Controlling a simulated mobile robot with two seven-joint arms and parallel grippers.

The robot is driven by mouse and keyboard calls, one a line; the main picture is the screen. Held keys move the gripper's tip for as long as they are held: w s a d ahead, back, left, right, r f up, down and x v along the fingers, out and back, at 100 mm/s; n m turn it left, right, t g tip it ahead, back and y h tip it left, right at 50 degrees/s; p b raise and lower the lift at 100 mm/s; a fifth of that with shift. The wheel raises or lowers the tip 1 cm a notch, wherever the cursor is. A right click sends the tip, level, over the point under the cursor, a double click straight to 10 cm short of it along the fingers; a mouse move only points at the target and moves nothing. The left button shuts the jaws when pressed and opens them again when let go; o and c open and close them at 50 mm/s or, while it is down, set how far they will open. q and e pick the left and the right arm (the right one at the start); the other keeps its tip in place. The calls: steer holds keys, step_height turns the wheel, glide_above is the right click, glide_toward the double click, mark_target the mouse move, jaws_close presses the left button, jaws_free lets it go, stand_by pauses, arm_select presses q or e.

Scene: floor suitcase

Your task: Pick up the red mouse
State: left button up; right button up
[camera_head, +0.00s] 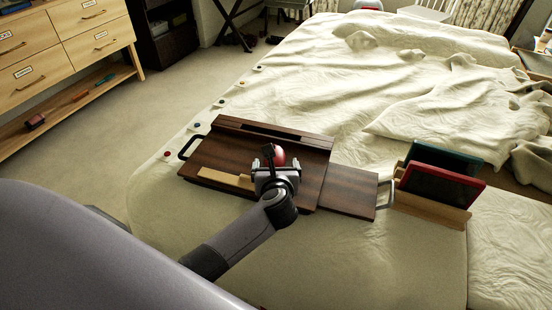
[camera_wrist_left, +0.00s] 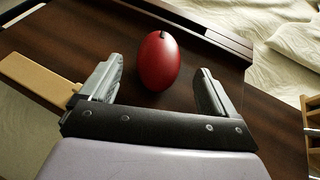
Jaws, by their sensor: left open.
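The red mouse (camera_wrist_left: 159,61) is a smooth red oval with a small dark mark at its far end. It lies on a dark brown wooden tray (camera_head: 222,150) on the bed. My left gripper (camera_wrist_left: 155,85) is open, its two fingers apart on either side of the mouse's near end, with visible gaps to both. In the head view the mouse (camera_head: 278,155) shows just beyond my left gripper (camera_head: 270,165), which partly hides it. My right gripper is not in view.
A light wooden strip (camera_head: 227,179) lies on the tray left of the gripper. A wooden stand (camera_head: 432,205) with red-framed (camera_head: 440,185) and green-framed panels stands at right. Small coloured buttons line the bed's left edge. A drawer cabinet (camera_head: 65,45) stands at far left.

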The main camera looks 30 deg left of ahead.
mark_target(275, 162)
arm_select(q)
steer(key=shift+x, duration=2.15)
steer(key=shift+a+r, duration=0.1)
steer(key=c, duration=1.1)
